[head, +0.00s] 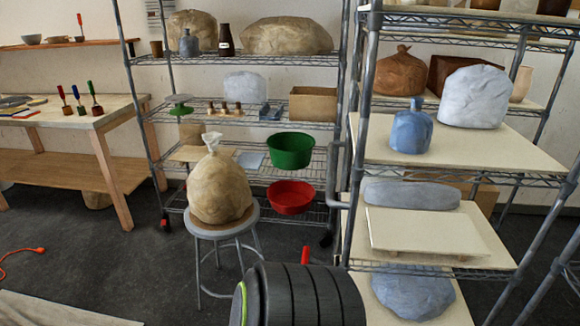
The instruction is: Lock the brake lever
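A small red lever-like piece (305,256) stands upright just above the dark ribbed cylinder at the bottom centre. Its lower end is hidden behind that cylinder, so I cannot tell what it is fixed to or whether it is locked. Another small red piece (165,223) is at the foot of the left post of the middle wire rack (130,70), by its caster. I cannot tell its position. Neither of my grippers is in view.
The dark ribbed cylinder (305,295) may be part of my arm. A stool (205,230) carries a tied beige bag (219,190). The right rack (358,130) stands close. Green (291,150) and red (291,198) bowls are on the middle rack. An orange cord (20,252) lies on the floor.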

